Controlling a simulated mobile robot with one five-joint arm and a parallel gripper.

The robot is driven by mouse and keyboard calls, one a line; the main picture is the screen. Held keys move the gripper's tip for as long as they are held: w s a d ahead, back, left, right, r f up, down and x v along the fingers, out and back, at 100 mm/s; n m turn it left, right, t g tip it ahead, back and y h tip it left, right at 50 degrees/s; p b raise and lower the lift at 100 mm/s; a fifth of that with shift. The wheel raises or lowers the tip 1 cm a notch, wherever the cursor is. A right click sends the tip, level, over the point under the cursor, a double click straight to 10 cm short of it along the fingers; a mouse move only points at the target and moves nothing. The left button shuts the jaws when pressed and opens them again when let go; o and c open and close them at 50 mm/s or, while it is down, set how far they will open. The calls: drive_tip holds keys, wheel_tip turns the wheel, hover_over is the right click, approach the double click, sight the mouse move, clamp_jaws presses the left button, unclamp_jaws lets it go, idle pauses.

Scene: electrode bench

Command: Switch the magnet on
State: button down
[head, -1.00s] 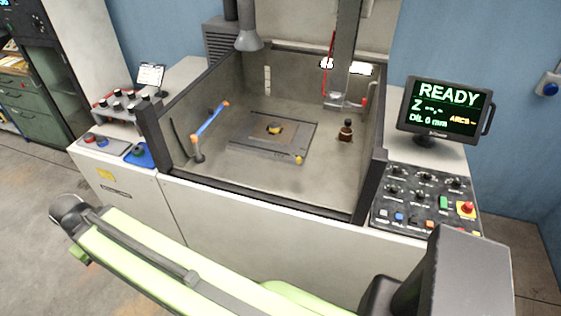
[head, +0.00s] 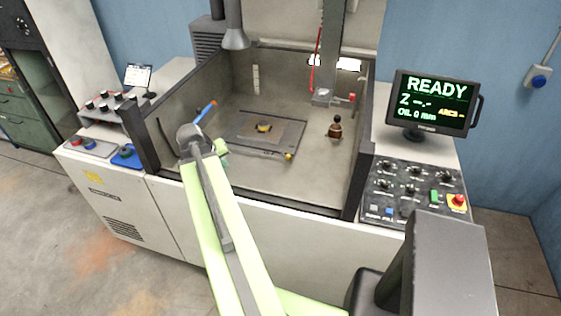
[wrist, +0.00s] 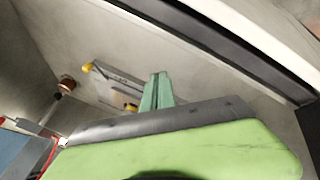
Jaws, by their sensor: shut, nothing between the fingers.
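A flat grey plate (head: 287,131) lies on the tank floor. A small yellow workpiece (head: 264,127) sits at its middle, and a yellow knob (head: 288,156) is at its near right corner. In the wrist view the yellow knob (wrist: 87,68) is to the upper left and the plate edge (wrist: 118,81) runs from it toward my fingers. My gripper (wrist: 157,90) is shut and empty, its green fingers together, apart from the knob in the picture. In the head view my gripper (head: 221,155) is over the tank's near left part, left of the knob, partly hidden by my wrist.
The tank's dark front rim (head: 290,203) lies below my arm. A blue bar (head: 206,112) is partly hidden behind my wrist. A brown bottle (head: 335,128) stands to the right of the plate. A control panel (head: 408,190) and a READY screen (head: 433,101) are at right.

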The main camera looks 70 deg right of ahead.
drive_tip(key=s+d+r+m+g+h, duration=0.1)
drive_tip(key=s+d+m, duration=0.1)
drive_tip(key=s+d, duration=0.8)
drive_tip(key=b, duration=0.9)
approach(286, 160)
drive_tip(key=w+f, duration=0.1)
drive_tip(key=f, duration=0.1)
drive_tip(key=w+f, duration=0.2)
drive_tip(key=shift+w, duration=0.1)
drive_tip(key=s+d, duration=0.2)
drive_tip(key=shift+s+r+p, duration=0.25)
drive_tip(key=shift+s+p, duration=0.1)
drive_tip(key=shift+p, duration=0.05)
drive_tip(key=shift+s+d, duration=0.25)
drive_tip(key=shift+s, duration=0.05)
